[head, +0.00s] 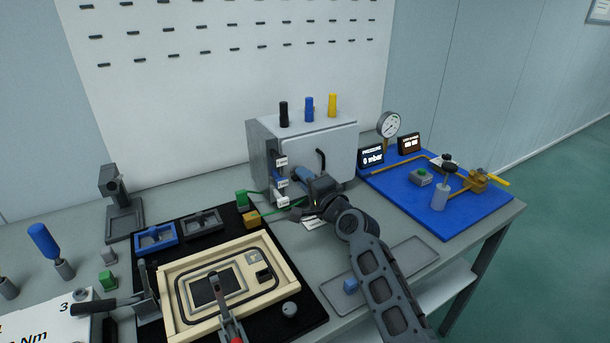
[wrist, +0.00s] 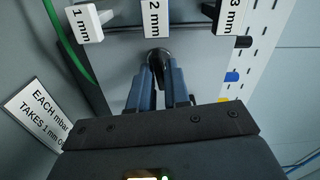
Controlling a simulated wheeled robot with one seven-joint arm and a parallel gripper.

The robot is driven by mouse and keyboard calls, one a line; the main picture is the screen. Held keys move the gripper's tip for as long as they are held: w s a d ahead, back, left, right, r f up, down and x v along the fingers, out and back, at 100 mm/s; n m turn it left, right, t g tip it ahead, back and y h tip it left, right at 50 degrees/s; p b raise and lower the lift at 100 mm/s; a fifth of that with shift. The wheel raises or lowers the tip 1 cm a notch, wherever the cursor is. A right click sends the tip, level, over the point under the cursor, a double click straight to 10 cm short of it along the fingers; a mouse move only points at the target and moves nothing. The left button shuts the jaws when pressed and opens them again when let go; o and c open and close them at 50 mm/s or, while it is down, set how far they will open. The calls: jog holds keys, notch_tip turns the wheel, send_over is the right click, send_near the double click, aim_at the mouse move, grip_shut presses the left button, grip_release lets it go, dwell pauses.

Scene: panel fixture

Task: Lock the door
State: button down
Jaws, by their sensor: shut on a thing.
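The grey cabinet (head: 262,150) stands at the back of the bench, and its pale door (head: 335,145) carries a black handle (head: 320,160). The door looks closed or nearly so; I cannot tell if it is locked. My gripper (head: 301,173) reaches the cabinet's left part, beside the white tags. In the wrist view its blue fingers (wrist: 158,75) are shut on a dark round knob (wrist: 158,57) below the "2 mm" tag (wrist: 154,18). The "1 mm" tag (wrist: 84,22) is left of it and the "3 mm" tag (wrist: 231,18) right. My wrist hides part of the door's lower front.
Black, blue and yellow pegs (head: 309,109) stand on the cabinet. A blue board (head: 405,212) with gauge and valve is at right. A wooden frame (head: 178,285) with clamps lies in front, left of my arm. A green cable (wrist: 66,42) runs close to my gripper.

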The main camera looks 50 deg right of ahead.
jog(key=shift+m, duration=0.6)
jog(key=c, duration=1.2)
grip_release()
jog(key=shift+s+p, duration=0.15)
jog(key=shift+p, duration=0.15)
jog(key=v, duration=0.7)
jog(key=shift+s+a, duration=0.1)
jog(key=shift+s, duration=0.15)
